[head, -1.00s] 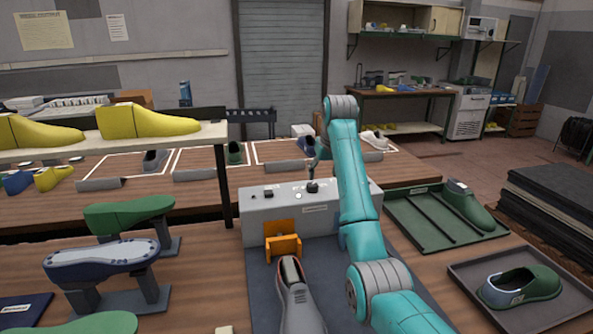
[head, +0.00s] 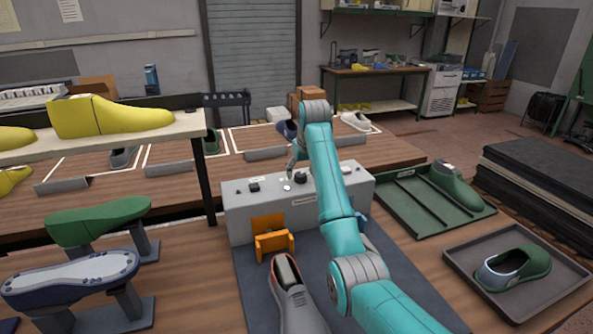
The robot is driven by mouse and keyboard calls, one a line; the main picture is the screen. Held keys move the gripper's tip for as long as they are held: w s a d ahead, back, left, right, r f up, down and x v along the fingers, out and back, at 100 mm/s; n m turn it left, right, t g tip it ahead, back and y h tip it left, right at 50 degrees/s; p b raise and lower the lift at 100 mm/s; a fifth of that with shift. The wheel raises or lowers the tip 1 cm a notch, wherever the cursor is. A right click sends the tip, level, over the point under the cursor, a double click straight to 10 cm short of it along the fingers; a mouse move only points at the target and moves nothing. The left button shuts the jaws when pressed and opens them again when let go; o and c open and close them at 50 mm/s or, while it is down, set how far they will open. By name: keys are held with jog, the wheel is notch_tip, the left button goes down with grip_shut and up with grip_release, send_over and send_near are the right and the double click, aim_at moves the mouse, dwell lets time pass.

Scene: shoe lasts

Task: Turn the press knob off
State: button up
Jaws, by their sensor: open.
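The press is a light grey control box (head: 240,222) on the bench in the head view. A black knob (head: 301,178) stands on its top, right of a small white button (head: 287,188) and a black switch (head: 254,187). I cannot read which way the knob is turned. My gripper (head: 291,171) is open and empty at the end of my teal arm, partly hidden behind it. It points down just above the box top, close to the knob on its left side in the picture. I cannot tell whether it touches the knob.
An orange bracket (head: 270,241) and a grey shoe (head: 291,298) stand in front of the box. A green tray (head: 410,215) holds a green last on the right. A shelf with yellow lasts (head: 110,117) rises at the left.

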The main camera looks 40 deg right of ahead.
jog(key=shift+w+f, duration=0.15)
jog(key=shift+f, duration=0.3)
jog(key=c, duration=1.1)
jog(key=shift+c, duration=0.2)
